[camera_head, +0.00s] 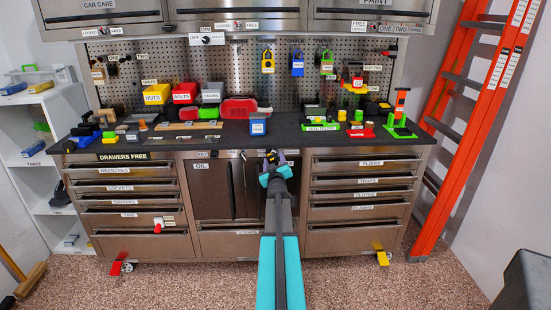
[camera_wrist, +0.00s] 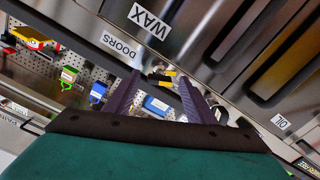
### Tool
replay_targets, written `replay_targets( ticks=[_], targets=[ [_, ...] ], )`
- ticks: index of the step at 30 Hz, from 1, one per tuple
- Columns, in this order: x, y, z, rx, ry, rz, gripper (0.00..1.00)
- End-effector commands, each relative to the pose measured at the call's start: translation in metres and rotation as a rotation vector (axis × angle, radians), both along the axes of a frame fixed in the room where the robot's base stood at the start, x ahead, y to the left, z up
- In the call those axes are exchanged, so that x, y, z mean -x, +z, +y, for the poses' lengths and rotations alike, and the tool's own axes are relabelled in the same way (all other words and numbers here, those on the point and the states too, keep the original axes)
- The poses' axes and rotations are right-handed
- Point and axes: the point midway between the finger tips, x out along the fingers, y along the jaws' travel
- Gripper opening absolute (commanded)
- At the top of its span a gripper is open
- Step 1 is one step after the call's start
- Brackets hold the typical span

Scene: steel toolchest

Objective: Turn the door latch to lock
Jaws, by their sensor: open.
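My gripper (camera_head: 276,160) is in front of the upper edge of the steel cabinet doors (camera_head: 208,185), right of their dark upright handles. In the wrist view its two purple fingers (camera_wrist: 160,80) are apart. A small black and yellow part (camera_wrist: 163,77), which looks like the door latch, shows between the fingertips, near the DOORS label (camera_wrist: 121,46). I cannot tell whether the fingers touch it or which way it is turned. In the head view my gripper and arm hide the latch.
The black worktop (camera_head: 290,137) juts out just above my gripper. A blue box (camera_head: 258,125) stands on it near the front edge, above my gripper. Drawer stacks flank the doors. An orange ladder (camera_head: 470,120) leans at the right. The floor in front is clear.

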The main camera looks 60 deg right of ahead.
Motion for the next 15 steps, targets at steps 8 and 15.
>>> replay_targets(
  ticks=[8, 15],
  targets=[
    [-0.0093, 0.0002, -0.0129, 0.000, 0.000, 0.000, 0.50],
    [-0.0102, 0.0001, -0.0143, 0.000, 0.000, 0.000, 0.50]
  ],
)
